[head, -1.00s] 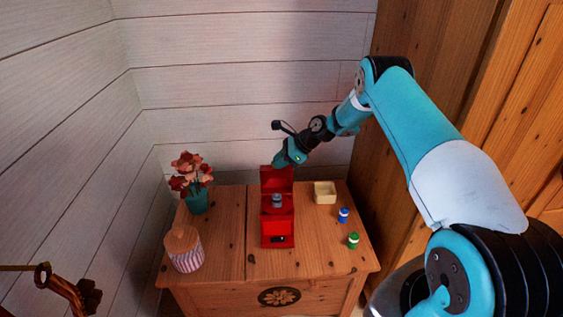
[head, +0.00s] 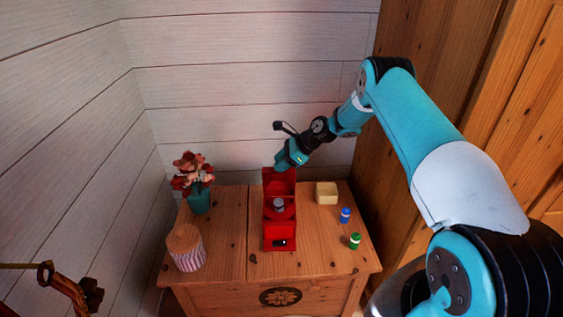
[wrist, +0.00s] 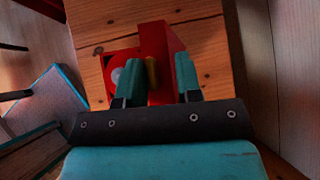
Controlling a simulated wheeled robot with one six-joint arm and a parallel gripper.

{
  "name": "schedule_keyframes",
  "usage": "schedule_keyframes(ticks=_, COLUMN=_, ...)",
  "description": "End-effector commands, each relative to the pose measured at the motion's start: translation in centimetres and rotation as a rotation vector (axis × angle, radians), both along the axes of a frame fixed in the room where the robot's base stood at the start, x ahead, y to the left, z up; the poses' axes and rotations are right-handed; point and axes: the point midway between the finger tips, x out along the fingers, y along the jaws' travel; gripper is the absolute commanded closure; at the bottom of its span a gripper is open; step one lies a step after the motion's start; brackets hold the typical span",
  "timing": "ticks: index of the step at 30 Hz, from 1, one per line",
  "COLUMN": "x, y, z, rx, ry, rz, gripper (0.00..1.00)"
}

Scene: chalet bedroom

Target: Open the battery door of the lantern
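The red lantern (head: 280,236) stands on the wooden chest, with a grey round part (head: 279,204) in its middle and a red panel (head: 279,182) upright at its back. My gripper (head: 281,166) is at the top of this panel, pointing down. In the wrist view the red panel (wrist: 164,42) runs up to between my two teal fingers. A small brass-coloured piece (wrist: 152,72) shows between the fingers, nearer the left one. The fingers are apart, and a gap shows on the right; whether the left one touches is unclear. The battery door cannot be told apart for certain.
On the wooden chest (head: 230,255) stand a flower vase (head: 199,200) and striped jar (head: 188,258) at left. A cream box (head: 327,192), blue-capped jar (head: 345,215) and green-capped jar (head: 355,241) are at right. The plank wall (head: 240,130) is close behind.

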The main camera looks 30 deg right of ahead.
Motion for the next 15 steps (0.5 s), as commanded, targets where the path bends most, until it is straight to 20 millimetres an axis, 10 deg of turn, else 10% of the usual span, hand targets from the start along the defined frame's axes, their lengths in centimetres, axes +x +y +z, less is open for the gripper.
schedule_keyframes(ticks=15, x=-0.6, y=-0.9, z=1.2, rx=0.001, ry=0.004, rz=-0.001, gripper=0.66)
